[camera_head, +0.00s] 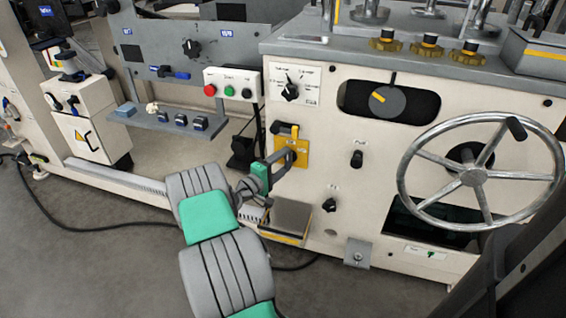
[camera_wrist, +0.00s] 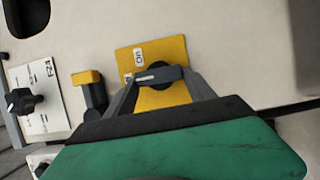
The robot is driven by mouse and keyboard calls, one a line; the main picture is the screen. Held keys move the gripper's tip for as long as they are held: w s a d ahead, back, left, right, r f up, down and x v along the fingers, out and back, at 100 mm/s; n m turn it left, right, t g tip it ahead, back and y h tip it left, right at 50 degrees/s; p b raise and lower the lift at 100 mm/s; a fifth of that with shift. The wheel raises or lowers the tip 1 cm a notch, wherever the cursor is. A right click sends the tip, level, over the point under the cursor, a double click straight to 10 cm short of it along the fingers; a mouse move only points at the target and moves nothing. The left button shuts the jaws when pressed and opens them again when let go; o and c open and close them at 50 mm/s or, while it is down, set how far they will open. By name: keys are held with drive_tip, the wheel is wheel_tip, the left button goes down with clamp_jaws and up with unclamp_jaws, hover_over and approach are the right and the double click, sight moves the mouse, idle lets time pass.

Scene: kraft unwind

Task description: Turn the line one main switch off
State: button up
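The main switch is a dark rotary handle on a yellow plate (camera_head: 301,146) on the cream machine front. In the wrist view the handle (camera_wrist: 160,74) lies nearly level across the yellow plate (camera_wrist: 147,100), with a white line at its left end. The fingers hide part of the plate.
A yellow-topped dark part (camera_wrist: 88,82) sits close beside the plate. A button box (camera_head: 233,88) with red and green buttons is above left, a selector knob (camera_head: 290,91) above, a black knob (camera_head: 356,158) and a large handwheel (camera_head: 474,176) to the right.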

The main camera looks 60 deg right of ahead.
drive_tip(key=o, duration=0.4)
drive_tip(key=shift+a, duration=0.1)
drive_tip(key=v, duration=0.7)
drive_tip(key=shift+a, duration=0.3)
